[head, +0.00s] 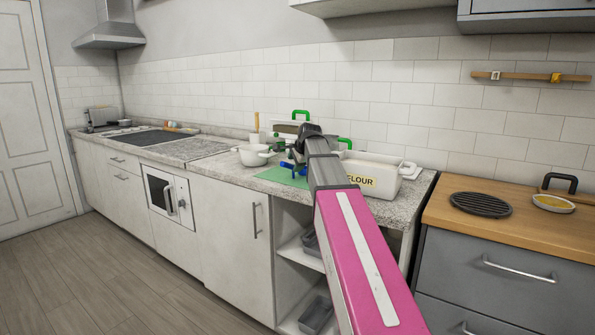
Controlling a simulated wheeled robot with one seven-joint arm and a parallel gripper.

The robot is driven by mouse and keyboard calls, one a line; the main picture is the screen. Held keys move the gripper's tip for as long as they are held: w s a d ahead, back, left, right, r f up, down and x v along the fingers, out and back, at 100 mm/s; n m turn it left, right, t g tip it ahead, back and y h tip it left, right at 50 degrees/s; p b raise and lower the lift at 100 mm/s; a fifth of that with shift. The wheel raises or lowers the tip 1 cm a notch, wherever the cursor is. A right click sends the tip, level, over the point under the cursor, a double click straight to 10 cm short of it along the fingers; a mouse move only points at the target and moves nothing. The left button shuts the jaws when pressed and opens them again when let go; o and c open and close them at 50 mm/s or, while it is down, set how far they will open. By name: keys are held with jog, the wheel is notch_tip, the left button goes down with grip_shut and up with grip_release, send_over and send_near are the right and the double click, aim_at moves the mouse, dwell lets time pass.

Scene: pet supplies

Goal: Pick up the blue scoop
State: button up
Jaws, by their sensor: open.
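A small blue object (288,167), which looks like the blue scoop, is on or just above a green mat (271,174) on the granite counter. It is partly hidden by my gripper and arm. My gripper (294,150) is at the far end of my pink and grey arm, over the mat and close to the blue object. It is open. The fingers are small and dark here, and I cannot tell whether they touch the scoop.
A white pot (254,156) stands left of the mat. A white flour container (384,176) stands close on the right, partly behind my arm. Green-handled items (301,115) stand behind. A wooden counter (480,226) holds a black trivet (480,204) and a small dish (553,204).

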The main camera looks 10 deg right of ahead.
aim_at(292, 165)
jog(key=x, duration=0.4)
jog(key=shift+w+a, duration=0.15)
jog(key=shift+w, duration=0.15)
grip_shut()
jog(key=shift+s, duration=0.1)
